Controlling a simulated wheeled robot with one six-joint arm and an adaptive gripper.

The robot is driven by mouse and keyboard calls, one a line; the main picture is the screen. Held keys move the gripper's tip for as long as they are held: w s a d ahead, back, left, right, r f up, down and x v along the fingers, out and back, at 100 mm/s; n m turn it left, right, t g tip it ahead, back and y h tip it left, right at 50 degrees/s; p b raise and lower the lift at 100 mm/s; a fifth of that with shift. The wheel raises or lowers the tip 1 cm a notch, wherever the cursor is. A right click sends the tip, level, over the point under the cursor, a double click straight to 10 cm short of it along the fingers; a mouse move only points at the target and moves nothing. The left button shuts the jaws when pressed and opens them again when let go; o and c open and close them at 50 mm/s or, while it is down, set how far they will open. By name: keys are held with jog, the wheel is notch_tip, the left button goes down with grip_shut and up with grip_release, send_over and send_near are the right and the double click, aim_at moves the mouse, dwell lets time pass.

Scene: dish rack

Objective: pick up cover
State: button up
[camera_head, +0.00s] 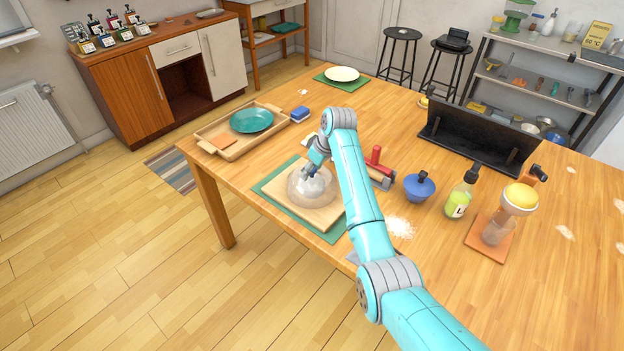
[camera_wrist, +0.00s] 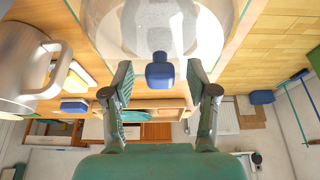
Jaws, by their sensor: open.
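The cover is a clear glass dome (camera_head: 309,190) standing on a wooden board (camera_head: 318,215) over a green mat (camera_head: 266,189). In the wrist view the dome (camera_wrist: 152,22) fills the top middle, and its blue knob (camera_wrist: 159,72) points toward my gripper. My gripper (camera_head: 312,172) is just above the dome in the head view. In the wrist view my gripper (camera_wrist: 160,82) is open, with one finger on each side of the knob and a gap on both sides. What lies under the dome is unclear.
A wooden tray (camera_head: 209,136) with a teal plate (camera_head: 252,120) stands behind left. A red-handled tool (camera_head: 376,157), a blue-lidded pot (camera_head: 419,188) and a bottle (camera_head: 459,196) stand to the right of my arm. The table's front left edge is close to the board.

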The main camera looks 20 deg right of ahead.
grip_shut()
jog(key=shift+r, duration=0.1)
